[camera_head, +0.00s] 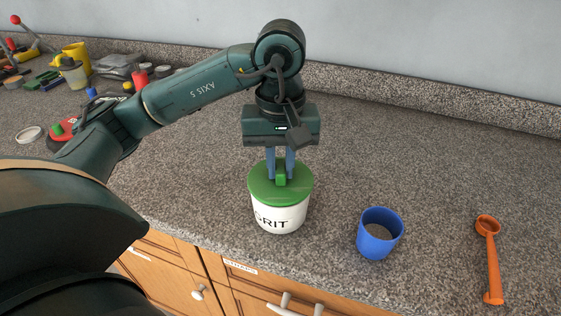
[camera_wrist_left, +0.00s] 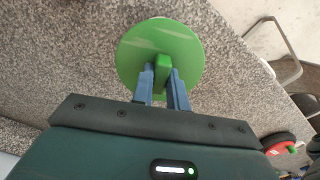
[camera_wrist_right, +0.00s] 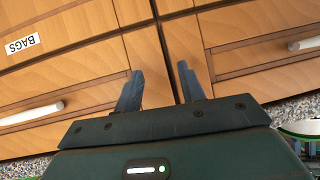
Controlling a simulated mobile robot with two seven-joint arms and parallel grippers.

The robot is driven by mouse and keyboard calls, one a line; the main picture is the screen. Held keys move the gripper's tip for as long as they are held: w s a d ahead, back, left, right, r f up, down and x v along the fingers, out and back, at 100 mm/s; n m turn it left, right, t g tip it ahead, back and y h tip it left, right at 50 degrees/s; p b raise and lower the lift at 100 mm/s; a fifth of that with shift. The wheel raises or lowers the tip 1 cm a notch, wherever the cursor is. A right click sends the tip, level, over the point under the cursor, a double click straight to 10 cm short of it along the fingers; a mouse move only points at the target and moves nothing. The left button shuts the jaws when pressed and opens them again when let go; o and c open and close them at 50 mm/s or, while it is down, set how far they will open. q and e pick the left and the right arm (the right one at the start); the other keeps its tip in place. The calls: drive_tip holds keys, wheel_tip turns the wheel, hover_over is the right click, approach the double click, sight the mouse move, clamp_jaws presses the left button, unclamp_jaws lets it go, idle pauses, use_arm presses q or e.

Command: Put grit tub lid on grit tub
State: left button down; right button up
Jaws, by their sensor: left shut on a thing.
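The grit tub (camera_head: 280,217) is white with dark "GRIT" lettering and stands upright on the counter. The round green grit tub lid (camera_head: 297,188) sits over its mouth and looks level; I cannot tell whether it is fully seated. My left gripper (camera_head: 281,178) points down from above and is shut on the lid's green knob. In the left wrist view the lid (camera_wrist_left: 135,55) fills the space beyond the fingers, with the knob between them, and hides the tub. My right gripper (camera_wrist_right: 158,88) shows only in its own wrist view, with fingers apart and nothing between them, facing wooden cupboard fronts.
A blue cup (camera_head: 380,235) stands right of the tub, and an orange scoop (camera_head: 490,260) lies farther right. Clutter, including a yellow mug (camera_head: 78,55) and a white ring (camera_head: 28,135), fills the far left. The counter behind the tub is clear.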

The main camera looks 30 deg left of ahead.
use_arm(q)
drive_tip(key=shift+f+b, duration=0.5)
use_arm(e)
drive_tip(key=shift+f, duration=0.55)
use_arm(q)
drive_tip(key=c, duration=1.3)
unclamp_jaws()
use_arm(e)
drive_tip(key=shift+s, duration=0.1)
drive_tip(key=shift+a, duration=0.1)
use_arm(q)
wheel_tip(320, 180, up, 13)
drive_tip(key=p, duration=0.3)
drive_tip(key=shift+r, duration=0.15)
use_arm(e)
drive_tip(key=shift+d+r, duration=0.25)
drive_tip(key=shift+r, duration=0.8)
drive_tip(key=shift+d, duration=0.1)
drive_tip(key=shift+r, duration=0.1)
